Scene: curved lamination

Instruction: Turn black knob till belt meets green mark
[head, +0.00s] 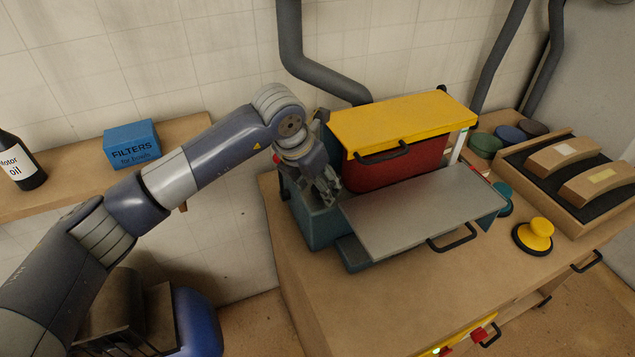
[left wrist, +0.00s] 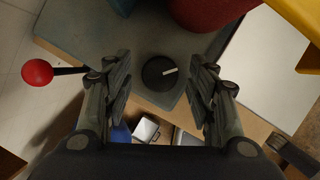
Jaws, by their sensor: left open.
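The black knob (left wrist: 159,73) shows in the left wrist view, round with a white pointer line, on the teal base of the sanding machine (left wrist: 75,35). My left gripper (left wrist: 162,85) is open, its fingers on either side of the knob and apart from it. In the head view my left gripper (head: 328,190) is at the left end of the machine and hides the knob. The red belt (head: 400,165) shows below the yellow cover (head: 405,122). My right gripper is not in view.
A lever with a red ball (left wrist: 37,72) sticks out left of the knob in the wrist view. A grey metal table (head: 425,215) with a handle is at the machine's front. A yellow sanding disc (head: 536,233) and a tray of curved blocks (head: 570,165) are on the right.

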